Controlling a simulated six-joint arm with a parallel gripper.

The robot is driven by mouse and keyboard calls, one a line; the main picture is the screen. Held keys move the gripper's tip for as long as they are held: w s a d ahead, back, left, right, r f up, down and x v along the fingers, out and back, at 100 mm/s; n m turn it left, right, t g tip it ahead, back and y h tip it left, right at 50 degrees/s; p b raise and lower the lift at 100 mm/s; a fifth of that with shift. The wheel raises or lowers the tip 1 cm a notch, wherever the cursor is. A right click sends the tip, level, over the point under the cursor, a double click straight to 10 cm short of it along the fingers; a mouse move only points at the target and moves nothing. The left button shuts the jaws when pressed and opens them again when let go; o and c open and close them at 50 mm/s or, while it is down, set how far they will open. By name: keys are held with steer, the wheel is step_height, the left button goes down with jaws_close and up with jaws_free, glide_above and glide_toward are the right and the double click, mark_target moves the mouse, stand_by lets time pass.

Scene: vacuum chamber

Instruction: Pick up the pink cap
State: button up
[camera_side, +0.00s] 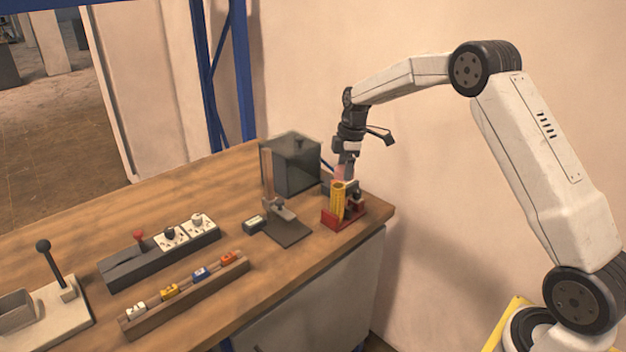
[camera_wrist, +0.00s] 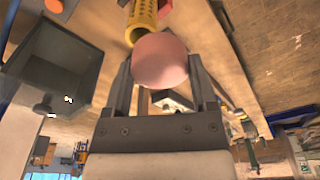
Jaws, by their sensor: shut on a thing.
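The pink cap (camera_wrist: 161,60) sits between the two fingers of my gripper (camera_wrist: 163,78) in the wrist view. The fingers are shut on its sides. In the side view the cap (camera_side: 340,171) is a small pink patch under my gripper (camera_side: 344,168), just behind and above the yellow tube. The yellow tube (camera_side: 338,197) stands upright in a red holder (camera_side: 345,222) near the table's right end. In the wrist view the yellow tube (camera_wrist: 142,20) shows right beside the cap; I cannot tell whether they touch.
A dark box chamber (camera_side: 292,165) stands left of my gripper. A small stand with a dark base (camera_side: 287,231) is in front of it. A switch panel (camera_side: 160,252) and a rail of coloured blocks (camera_side: 185,292) lie further left. The wooden table (camera_side: 110,228) has free room behind them.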

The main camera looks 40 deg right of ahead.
steer(key=s+a+r, duration=0.2)
steer(key=s+r, duration=0.5)
steer(key=s, duration=0.4)
steer(key=shift+s+a, duration=0.15)
steer(key=shift+a, duration=0.15)
stand_by(0.4)
